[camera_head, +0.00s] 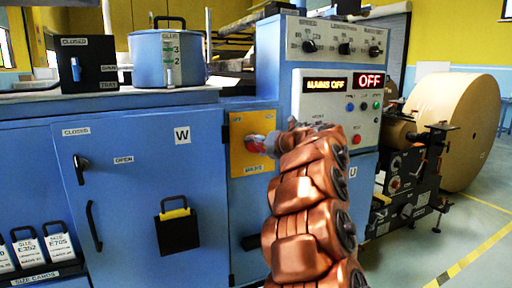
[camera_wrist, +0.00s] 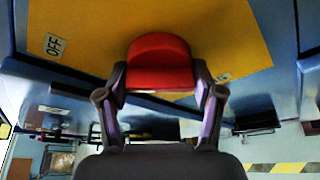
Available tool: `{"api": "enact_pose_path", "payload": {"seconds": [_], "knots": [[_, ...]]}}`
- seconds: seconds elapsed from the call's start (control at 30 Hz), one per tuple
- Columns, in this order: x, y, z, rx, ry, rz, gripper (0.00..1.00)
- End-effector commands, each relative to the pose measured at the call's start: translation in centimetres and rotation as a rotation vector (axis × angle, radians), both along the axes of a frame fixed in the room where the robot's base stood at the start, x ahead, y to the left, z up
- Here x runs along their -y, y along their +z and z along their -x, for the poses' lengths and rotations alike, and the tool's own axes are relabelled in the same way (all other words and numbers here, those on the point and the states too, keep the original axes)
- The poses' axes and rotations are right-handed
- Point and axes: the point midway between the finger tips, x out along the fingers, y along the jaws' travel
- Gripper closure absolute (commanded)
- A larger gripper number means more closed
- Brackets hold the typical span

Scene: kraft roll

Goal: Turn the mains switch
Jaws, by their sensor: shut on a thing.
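The mains switch has a red handle (camera_wrist: 160,66) on a yellow plate (camera_head: 239,128) on the front of the blue machine. In the head view the handle (camera_head: 255,143) is partly hidden by my gripper (camera_head: 268,144). In the wrist view my gripper (camera_wrist: 160,84) has a finger on each side of the red handle and is shut on it. An OFF label (camera_wrist: 54,45) shows on the yellow plate. The control panel's displays read MAINS OFF (camera_head: 326,85) and OFF (camera_head: 370,80).
My copper-coloured arm covers part of the machine's front. A large kraft roll (camera_head: 455,125) stands to the right. Floor at the lower right is clear.

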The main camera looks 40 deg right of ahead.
Motion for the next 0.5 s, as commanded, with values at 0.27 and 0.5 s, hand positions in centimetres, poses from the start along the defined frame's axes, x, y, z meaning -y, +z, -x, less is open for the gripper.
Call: {"api": "enact_pose_path", "payload": {"seconds": [0.27, 0.5], "knots": [[0.04, 0.26, 0.0, 0.005, -0.002, 0.001, 0.14], [0.0, 0.16, -0.01, 0.004, -0.001, 0.0, 0.08]]}}
